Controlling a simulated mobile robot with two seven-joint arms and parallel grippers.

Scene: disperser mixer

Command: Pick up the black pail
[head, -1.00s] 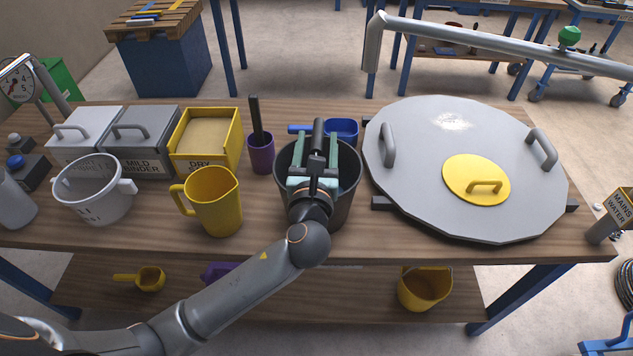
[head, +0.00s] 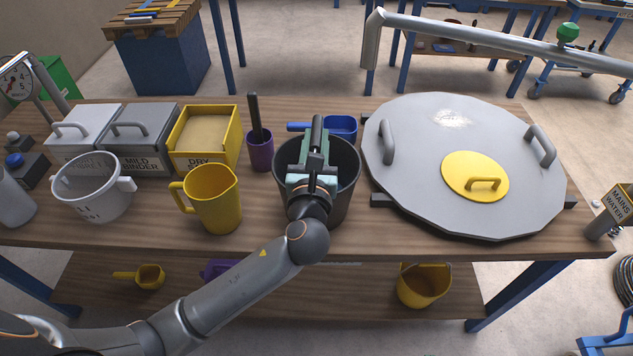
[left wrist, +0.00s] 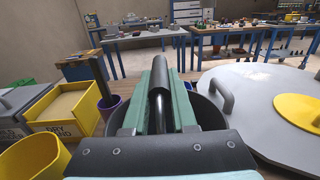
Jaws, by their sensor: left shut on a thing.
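The black pail (head: 346,190) stands upright on the wooden table, in the middle of the head view. My left gripper (head: 315,142) is over its open top, with the fingers shut on the pail's dark handle grip. In the left wrist view the dark grip lies between the two green fingers of my left gripper (left wrist: 162,80). The rim of the black pail (left wrist: 208,112) shows behind and below the fingers there. My gripper and arm hide the pail's near left side and much of its inside. My right gripper is not in view.
A yellow jug (head: 216,205) and a purple cup (head: 260,152) stand left of the pail. A blue scoop (head: 340,128) lies just behind it. The large grey lid (head: 430,160) lies close on the right. Labelled bins (head: 140,145) stand farther left.

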